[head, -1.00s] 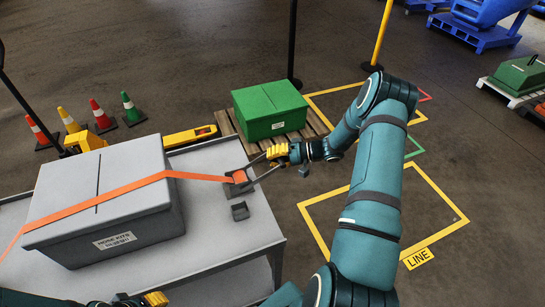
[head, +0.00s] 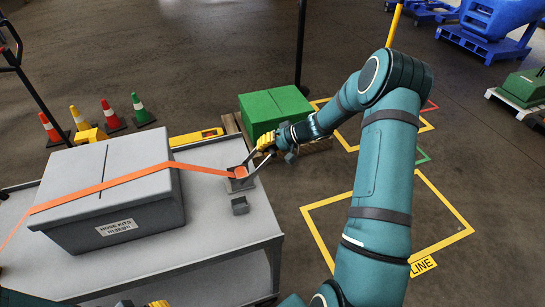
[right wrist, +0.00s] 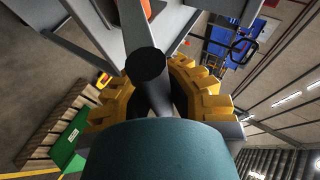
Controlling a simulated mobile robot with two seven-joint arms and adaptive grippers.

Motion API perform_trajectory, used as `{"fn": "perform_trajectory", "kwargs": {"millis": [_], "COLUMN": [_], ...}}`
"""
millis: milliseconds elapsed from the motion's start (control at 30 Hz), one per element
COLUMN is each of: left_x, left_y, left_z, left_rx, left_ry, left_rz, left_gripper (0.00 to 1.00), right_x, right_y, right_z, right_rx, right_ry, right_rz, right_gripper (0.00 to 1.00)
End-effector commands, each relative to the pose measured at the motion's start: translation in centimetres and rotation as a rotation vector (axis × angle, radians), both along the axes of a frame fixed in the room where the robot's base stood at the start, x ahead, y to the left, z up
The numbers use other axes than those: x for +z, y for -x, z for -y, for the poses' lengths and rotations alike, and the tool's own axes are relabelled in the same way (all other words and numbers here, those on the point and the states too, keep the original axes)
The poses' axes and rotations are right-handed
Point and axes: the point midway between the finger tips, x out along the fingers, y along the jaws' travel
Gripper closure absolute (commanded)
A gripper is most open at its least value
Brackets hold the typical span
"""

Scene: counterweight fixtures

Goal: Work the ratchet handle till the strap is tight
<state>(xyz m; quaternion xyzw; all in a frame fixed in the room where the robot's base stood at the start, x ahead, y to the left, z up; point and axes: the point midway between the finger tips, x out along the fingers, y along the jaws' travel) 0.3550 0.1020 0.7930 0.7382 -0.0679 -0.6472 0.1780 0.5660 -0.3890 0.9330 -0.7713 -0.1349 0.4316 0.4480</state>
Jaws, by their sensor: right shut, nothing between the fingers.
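The orange strap (head: 110,184) runs across the grey lidded tote (head: 125,222) and on to the ratchet (head: 240,182) at the cart's right end. The stretch between tote and ratchet looks nearly straight; I cannot tell how taut it is. The ratchet handle (head: 264,164) is tilted up toward the right. My right gripper (head: 266,142), with yellow fingers, is shut at the handle's outer end, with nothing between the fingers. In the right wrist view the handle's dark round bar (right wrist: 147,65) shows right before the fingers. My left gripper (head: 158,303) barely shows at the bottom edge.
The tote stands on a grey cart (head: 205,238). A small grey block (head: 240,206) sits in front of the ratchet. A green box (head: 272,112) on a pallet stands behind my right gripper. Cones (head: 111,116) stand at the back left.

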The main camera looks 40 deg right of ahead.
Motion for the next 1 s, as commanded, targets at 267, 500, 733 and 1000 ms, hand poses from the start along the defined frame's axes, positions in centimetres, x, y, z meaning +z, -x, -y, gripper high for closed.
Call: {"fn": "perform_trajectory", "kwargs": {"millis": [267, 500, 733, 1000], "left_x": [0.4, 2.5, 3.9, 4.9], "left_y": [-0.1, -0.7, -1.2, -1.2], "left_z": [0.0, -0.1, -0.2, -0.3], "left_rx": [0.000, 0.012, 0.022, 0.021], "left_ry": [0.000, -0.004, -0.006, -0.004], "left_rz": [0.001, 0.017, 0.028, 0.028], "left_gripper": [0.59, 0.59, 0.59, 0.59], "right_x": [2.6, 3.6, 3.9, 3.9], "right_y": [-1.0, -1.8, -2.3, -2.7], "right_z": [-2.6, -4.8, -6.3, -7.3], "right_rx": [0.001, 0.000, 0.000, -0.005], "right_ry": [0.256, 0.434, 0.553, 0.594], "right_rz": [-0.073, -0.129, -0.163, -0.177], "right_gripper": [1.00, 1.00, 1.00, 1.00]}}
